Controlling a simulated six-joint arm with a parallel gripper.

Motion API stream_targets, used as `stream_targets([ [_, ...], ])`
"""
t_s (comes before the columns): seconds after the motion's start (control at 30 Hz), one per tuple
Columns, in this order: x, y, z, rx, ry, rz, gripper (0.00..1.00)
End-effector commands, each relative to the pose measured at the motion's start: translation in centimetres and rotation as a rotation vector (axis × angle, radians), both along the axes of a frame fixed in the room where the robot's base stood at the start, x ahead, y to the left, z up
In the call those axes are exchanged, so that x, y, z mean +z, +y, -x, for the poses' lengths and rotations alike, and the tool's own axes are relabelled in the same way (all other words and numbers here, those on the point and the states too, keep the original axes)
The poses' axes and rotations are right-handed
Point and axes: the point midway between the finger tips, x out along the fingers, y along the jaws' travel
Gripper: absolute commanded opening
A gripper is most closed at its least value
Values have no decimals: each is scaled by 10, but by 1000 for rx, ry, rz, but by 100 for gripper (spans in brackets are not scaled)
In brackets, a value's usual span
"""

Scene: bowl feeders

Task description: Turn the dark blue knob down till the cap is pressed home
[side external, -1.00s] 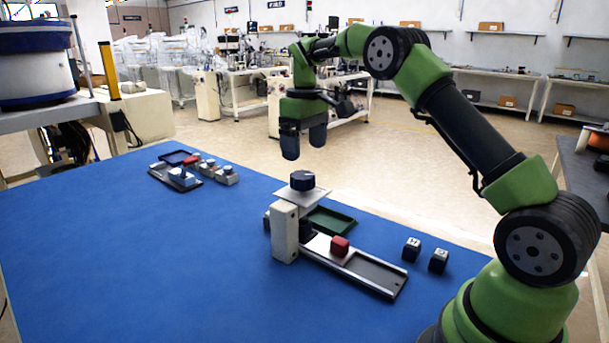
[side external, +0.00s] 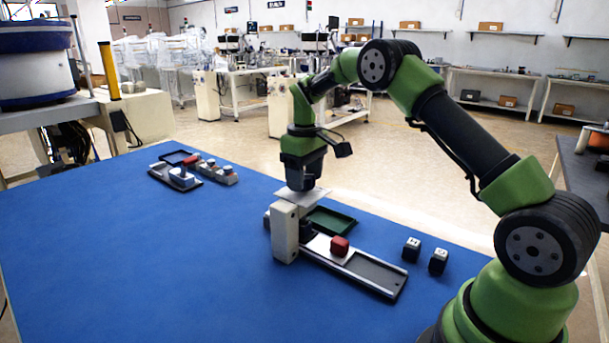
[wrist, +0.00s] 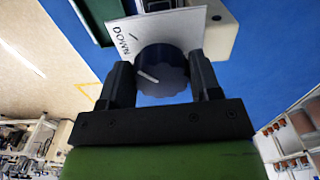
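The dark blue knob (wrist: 162,72), with a ribbed rim and a white pointer line, sits on a white plate (wrist: 122,42) marked DOWN with a line beside the word. My gripper (wrist: 162,80) points down over it, with one finger on each side of the knob. I cannot tell whether the fingers touch it. In the side view my gripper (side external: 304,184) hides most of the knob above the plate (side external: 318,198), which tops a white post (side external: 285,232). A red block (side external: 340,246) is on the rail (side external: 365,268) below. I cannot make out the cap.
A green tray (side external: 332,220) lies behind the rail. Two dark cubes with pale tops (side external: 412,247) stand to its right. A grey tray with small parts (side external: 180,178) is at the far left. The front left of the blue mat (side external: 150,265) is clear.

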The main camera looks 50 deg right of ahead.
Motion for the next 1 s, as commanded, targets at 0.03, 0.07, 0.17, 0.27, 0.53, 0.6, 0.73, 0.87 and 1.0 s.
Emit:
stream_targets([
  [0.03, 0, 0, 0, 0, 0, 0, 34],
  [0.07, 0, 0, 0, -1, 0, 0, 34],
  [0.17, 0, 0, 0, -36, 0, -1, 34],
  [0.27, 0, 0, 0, -57, 0, -1, 34],
  [0.53, 0, 0, 0, -56, -1, -1, 83],
  [0.6, 0, 0, 0, -55, 0, -1, 84],
  [0.73, 0, 0, 0, -55, 0, -1, 84],
  [0.87, 3, 0, -1, -55, -2, 0, 84],
  [1.0, 22, 0, -1, -55, -5, 1, 84],
])
